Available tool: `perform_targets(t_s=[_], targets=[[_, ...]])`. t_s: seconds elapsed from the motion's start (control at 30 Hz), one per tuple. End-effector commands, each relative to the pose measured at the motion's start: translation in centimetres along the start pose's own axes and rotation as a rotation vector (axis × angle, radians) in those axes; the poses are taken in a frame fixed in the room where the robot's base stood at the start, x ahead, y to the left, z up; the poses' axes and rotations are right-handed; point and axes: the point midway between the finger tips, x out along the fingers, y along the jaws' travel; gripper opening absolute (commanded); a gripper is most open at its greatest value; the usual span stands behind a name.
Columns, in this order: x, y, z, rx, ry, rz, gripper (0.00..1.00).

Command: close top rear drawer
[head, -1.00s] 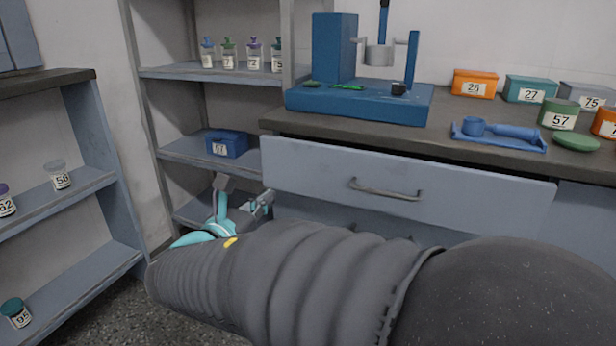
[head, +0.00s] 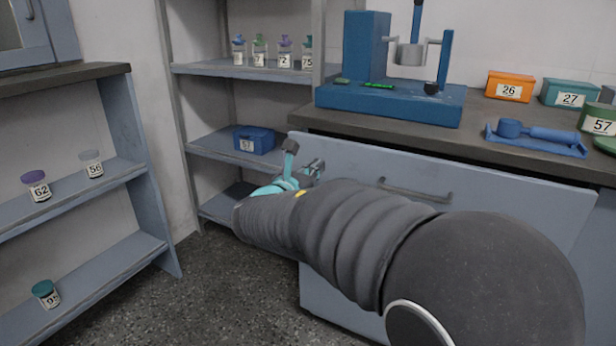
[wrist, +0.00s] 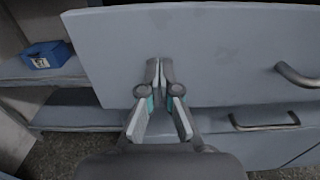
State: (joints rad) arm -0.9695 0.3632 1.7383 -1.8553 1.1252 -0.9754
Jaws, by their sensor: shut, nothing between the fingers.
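The top drawer (head: 500,200) is a grey-blue front panel under the dark worktop, with a bar handle (head: 415,191). In the wrist view its front (wrist: 200,50) stands out nearer than the drawer front (wrist: 225,145) below, so it looks partly open. My gripper (head: 303,158) is at the left end of the drawer front, left of the handle. In the wrist view my gripper (wrist: 160,64) is shut and empty, fingertips against or just before the panel; I cannot tell if they touch. My arm hides part of the drawer in the head view.
A blue sieve shaker (head: 390,98) stands on the worktop (head: 470,135) above. A shelf unit with a blue box (head: 254,139) stands to the left of the drawer. Another shelf unit (head: 130,150) with jars is at far left. Speckled floor (head: 215,290) is clear between them.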

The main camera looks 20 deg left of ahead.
Motion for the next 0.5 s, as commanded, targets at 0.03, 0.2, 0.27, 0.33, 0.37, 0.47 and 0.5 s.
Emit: perform_targets(t_s=[0.03,0.2,0.27,0.33,0.37,0.47,0.5], targets=[[0.33,-0.02,-0.02,0.000,0.000,-0.001,0.00],[0.65,0.01,-0.02,0.000,0.000,0.000,0.00],[0.65,0.00,-0.02,0.000,0.000,0.000,0.00],[0.64,0.00,-0.02,0.000,0.000,0.000,0.00],[0.64,0.00,-0.02,0.000,0.000,0.000,0.00],[0.68,0.00,-0.01,0.000,0.000,-0.001,0.00],[0.85,-0.01,0.00,0.000,0.000,-0.001,0.00]])
